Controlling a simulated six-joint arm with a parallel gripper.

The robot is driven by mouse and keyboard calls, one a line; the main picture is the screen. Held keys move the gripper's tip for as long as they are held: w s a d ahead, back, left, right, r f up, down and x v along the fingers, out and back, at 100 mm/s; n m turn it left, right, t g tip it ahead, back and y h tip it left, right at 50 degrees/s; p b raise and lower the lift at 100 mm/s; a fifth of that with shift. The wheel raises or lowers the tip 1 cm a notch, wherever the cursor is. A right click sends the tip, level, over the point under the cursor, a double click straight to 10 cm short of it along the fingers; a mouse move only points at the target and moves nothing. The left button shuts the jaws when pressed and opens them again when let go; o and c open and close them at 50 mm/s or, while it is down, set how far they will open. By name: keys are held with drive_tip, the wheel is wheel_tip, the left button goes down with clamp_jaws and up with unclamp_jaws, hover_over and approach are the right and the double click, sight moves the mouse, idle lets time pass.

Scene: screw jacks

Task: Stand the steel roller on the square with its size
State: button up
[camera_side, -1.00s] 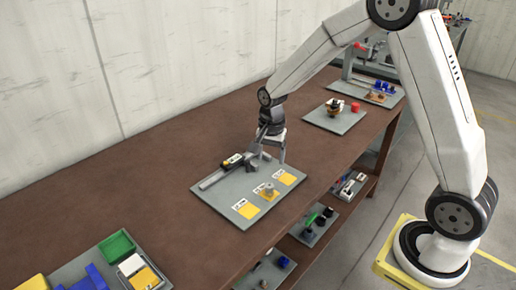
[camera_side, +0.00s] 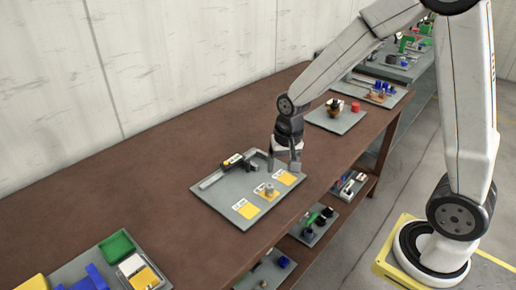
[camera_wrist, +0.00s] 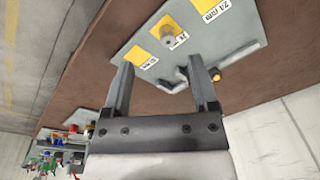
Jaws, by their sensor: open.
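The steel roller (camera_side: 269,189), a small grey cylinder, stands upright on the middle yellow square of a grey tray (camera_side: 222,199). It also shows in the wrist view (camera_wrist: 167,39). A second yellow square (camera_side: 248,210) lies front left and a third (camera_side: 287,178) lies back right; both are bare. Each square has a white size label; one reads like 24 mm in the wrist view, the others are too small. A caliper (camera_side: 236,164) lies along the tray's back edge. My gripper (camera_side: 285,166) is open and empty above the tray's right end, apart from the roller.
Another grey tray (camera_side: 338,118) with a brown item and a red cylinder is farther right on the brown bench (camera_side: 140,190). Bare bench lies between the trays.

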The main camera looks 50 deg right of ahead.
drive_tip(key=s+a+n+t, duration=0.1)
drive_tip(key=s+a+n, duration=0.1)
drive_tip(key=s+n, duration=0.5)
drive_tip(key=shift+s+a+r, duration=0.2)
drive_tip(key=shift+s, duration=0.6)
idle(0.3)
